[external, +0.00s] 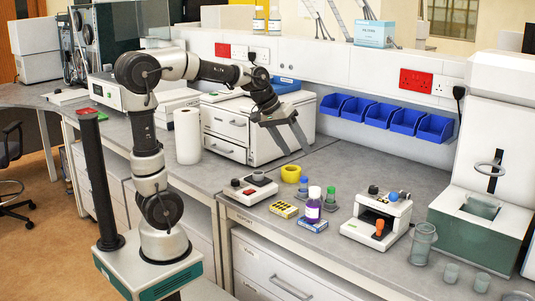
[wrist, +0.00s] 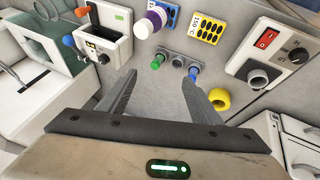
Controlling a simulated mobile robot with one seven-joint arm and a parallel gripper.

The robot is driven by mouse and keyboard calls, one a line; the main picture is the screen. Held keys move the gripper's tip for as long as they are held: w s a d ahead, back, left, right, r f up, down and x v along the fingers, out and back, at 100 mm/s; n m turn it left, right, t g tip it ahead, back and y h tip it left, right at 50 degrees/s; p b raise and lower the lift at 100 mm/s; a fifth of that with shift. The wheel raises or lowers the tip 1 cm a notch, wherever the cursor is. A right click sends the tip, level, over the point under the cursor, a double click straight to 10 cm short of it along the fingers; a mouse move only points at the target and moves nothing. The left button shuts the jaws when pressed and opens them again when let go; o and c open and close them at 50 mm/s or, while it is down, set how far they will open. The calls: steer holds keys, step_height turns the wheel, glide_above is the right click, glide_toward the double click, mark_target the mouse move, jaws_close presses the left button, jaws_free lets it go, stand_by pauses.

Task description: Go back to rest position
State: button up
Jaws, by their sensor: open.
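My gripper (external: 287,137) hangs above the lab bench (external: 345,165), in front of a white drawer unit (external: 227,124). Its two fingers are spread apart with nothing between them. In the wrist view my gripper (wrist: 165,97) is also open and empty, with bench surface showing between the fingers. Beyond the fingertips in that view are a small tube rack (wrist: 177,63) with a green cap and a blue cap, and a purple bottle (wrist: 150,20) with a white cap.
Blue bins (external: 381,115) line the back wall. Glass beakers (external: 423,244) stand at the right.

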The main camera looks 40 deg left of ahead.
steer(key=s+a+r+n+t+y+p, duration=0.1)
steer(key=s+a+r+p, duration=0.15)
steer(key=a+r, duration=0.4)
steer(key=s+a+r+m+y+p, duration=0.1)
steer(key=s+a+r+p, duration=0.1)
steer(key=s+p, duration=0.3)
steer(key=s+a+r+m+y+p, duration=0.1)
steer(key=s+a+r+p, duration=0.1)
steer(key=s+p, duration=0.3)
steer(key=s, duration=0.4)
steer(key=shift+a+r+p, duration=0.25)
steer(key=shift+r+p, duration=0.1)
steer(key=shift+s, duration=0.1)
